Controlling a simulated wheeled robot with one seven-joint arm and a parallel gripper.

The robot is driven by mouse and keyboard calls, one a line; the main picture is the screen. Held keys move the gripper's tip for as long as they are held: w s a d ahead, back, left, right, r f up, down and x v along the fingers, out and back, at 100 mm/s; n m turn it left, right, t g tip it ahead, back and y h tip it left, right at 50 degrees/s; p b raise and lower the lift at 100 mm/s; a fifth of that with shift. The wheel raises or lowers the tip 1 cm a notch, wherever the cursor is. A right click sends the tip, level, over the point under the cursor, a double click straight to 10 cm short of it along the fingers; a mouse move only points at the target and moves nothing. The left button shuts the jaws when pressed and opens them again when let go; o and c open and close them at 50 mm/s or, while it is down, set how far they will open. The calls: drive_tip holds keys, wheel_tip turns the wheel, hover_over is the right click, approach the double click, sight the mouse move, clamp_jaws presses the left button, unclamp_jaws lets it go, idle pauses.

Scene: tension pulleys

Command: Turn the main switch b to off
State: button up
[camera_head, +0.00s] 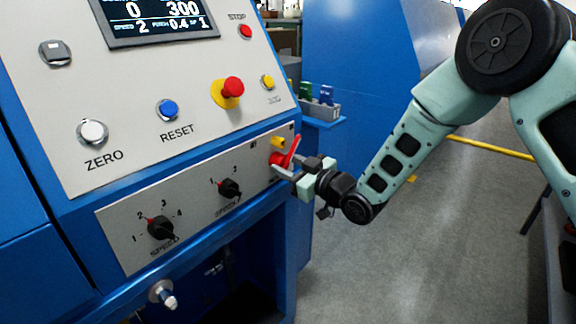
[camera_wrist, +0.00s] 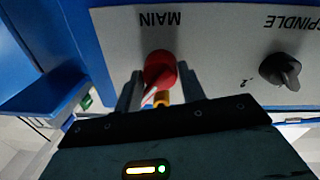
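The main switch is a red rotary handle (camera_head: 291,152) at the right end of the lower grey panel, with a yellow part beside it. In the wrist view the red switch (camera_wrist: 160,68) sits near the upside-down label MAIN, with a yellow part below it. My gripper (camera_head: 297,168) is at the switch in the head view. In the wrist view my gripper (camera_wrist: 160,88) has its two fingers apart, one on each side of the red handle, with gaps visible. Whether a finger touches the handle is unclear. The switch's exact position mark cannot be read.
A black spindle knob (camera_head: 230,188) and a black speed knob (camera_head: 161,228) are left of the switch. A red mushroom button (camera_head: 233,87) on a yellow base is above. A blue shelf (camera_head: 325,123) with small items is behind. Open floor (camera_head: 400,270) lies right.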

clamp_jaws()
